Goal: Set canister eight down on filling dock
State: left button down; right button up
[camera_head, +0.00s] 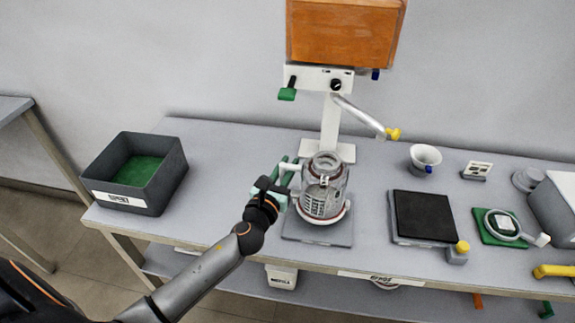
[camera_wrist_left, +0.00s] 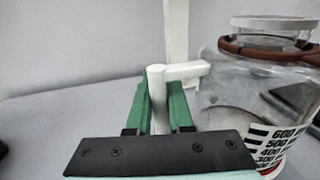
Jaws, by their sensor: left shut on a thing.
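Canister eight (camera_head: 325,190) is a clear jar with a printed scale, upright at the filling dock (camera_head: 345,238), a grey plate below the dispenser column. A pale round base shows under the jar; I cannot tell whether it touches the dock. The jar also fills the right side of the left wrist view (camera_wrist_left: 250,85). My left gripper (camera_head: 284,178) is left of the jar, shut on its white side handle (camera_wrist_left: 157,90). The green fingers (camera_wrist_left: 160,105) stand on both sides of the handle's upright post. My right gripper is not in view.
An orange tank (camera_head: 345,32) with a spout (camera_head: 360,115) rises behind the jar. A dark bin (camera_head: 160,185) stands at left. At right are a black-topped scale (camera_head: 424,217), a white cup (camera_head: 425,158) and a green mat (camera_head: 488,233). Bench space between bin and dock is clear.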

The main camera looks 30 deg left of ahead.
pick_arm(q)
jog(key=shift+f+b, duration=0.7)
jog(key=shift+f, duration=0.15)
jog(key=c, duration=0.7)
grip_release()
jog(key=shift+c, duration=0.2)
